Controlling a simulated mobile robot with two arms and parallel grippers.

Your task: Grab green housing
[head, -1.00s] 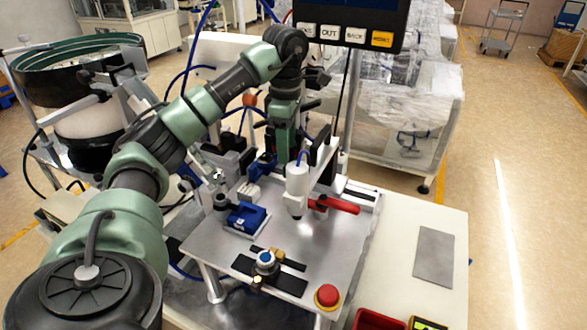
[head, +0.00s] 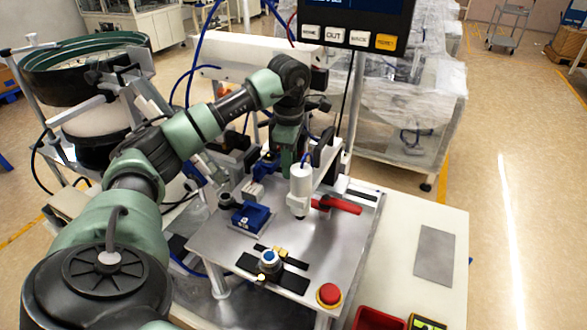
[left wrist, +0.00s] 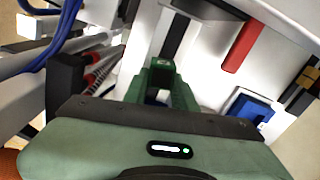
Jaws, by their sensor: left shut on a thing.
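My left gripper (head: 287,160) reaches down at the back of the metal work plate, just left of the white cylinder. In the left wrist view the gripper (left wrist: 162,90) is shut on a dark green piece, which I take to be the green housing (left wrist: 161,72). In the head view the housing is hard to tell apart from the dark green gripper, and its lower part is hidden. My right gripper is not in view.
The work plate (head: 225,262) carries a blue fixture (head: 251,217), a white cylinder (head: 300,190), a red handle (head: 337,204) and a red button (head: 329,294). A bowl feeder (head: 85,60) stands at left. A button panel (head: 350,30) hangs above.

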